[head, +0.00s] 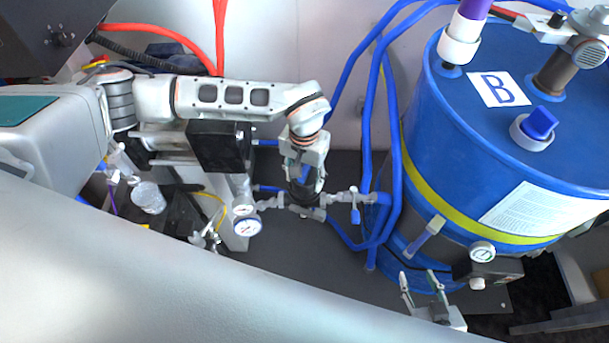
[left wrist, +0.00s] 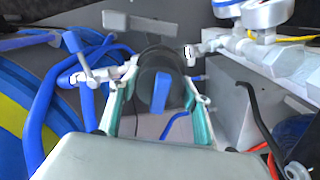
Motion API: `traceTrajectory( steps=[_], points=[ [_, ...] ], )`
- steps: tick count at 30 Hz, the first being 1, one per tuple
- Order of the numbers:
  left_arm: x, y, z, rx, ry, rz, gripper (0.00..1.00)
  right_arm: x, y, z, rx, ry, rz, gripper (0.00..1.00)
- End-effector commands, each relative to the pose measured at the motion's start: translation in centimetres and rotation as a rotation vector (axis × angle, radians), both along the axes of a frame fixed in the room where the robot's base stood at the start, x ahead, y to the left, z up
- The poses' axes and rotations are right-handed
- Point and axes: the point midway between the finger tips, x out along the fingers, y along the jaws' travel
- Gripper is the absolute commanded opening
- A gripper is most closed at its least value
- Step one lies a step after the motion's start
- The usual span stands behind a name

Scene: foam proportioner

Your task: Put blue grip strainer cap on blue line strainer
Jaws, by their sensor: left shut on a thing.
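The strainer cap, dark and round with a blue grip (left wrist: 161,91), is between the fingers of my left gripper (left wrist: 158,88) in the left wrist view. My left gripper (head: 305,172) is shut on it and points down at the pipe in the head view. The dark line strainer body (head: 303,194) sits in the grey pipe just below the gripper. The cap lines up with the strainer; I cannot tell whether they touch, as the gripper and cap hide the joint. My right gripper (head: 422,291) is empty, fingers apart, at the lower right.
A large blue drum (head: 480,150) marked B stands at the right, with blue hoses (head: 394,150) beside it. Pressure gauges (head: 246,222) and a grey post (left wrist: 240,105) are close to the strainer. Blue-handled valves (head: 355,214) stick out from the pipe.

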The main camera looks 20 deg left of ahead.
Motion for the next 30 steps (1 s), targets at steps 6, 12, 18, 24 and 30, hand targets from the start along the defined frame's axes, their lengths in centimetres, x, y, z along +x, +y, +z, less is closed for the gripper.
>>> traceTrajectory(
  steps=[6,12,18,24,30],
  points=[
    [0.0,0.0,0.0,0.0,0.0,0.0,0.22,0.1,0.0,0.2,0.001,-0.004,0.0,0.4],
    [0.0,0.0,-0.3,0.0,0.001,0.0,0.22,0.1,0.0,0.0,0.0,-0.003,0.0,0.4],
    [0.0,0.0,-0.7,0.0,0.001,0.0,0.22,0.0,0.0,-0.2,0.001,-0.001,0.0,0.4],
    [0.0,0.0,-1.0,0.0,0.0,-0.001,0.22,-0.1,0.0,-0.5,0.0,0.002,-0.001,0.4],
    [0.0,0.0,-1.1,0.0,-0.001,0.0,0.67,-0.2,0.0,-0.7,0.0,0.005,0.0,0.4]
  ],
)
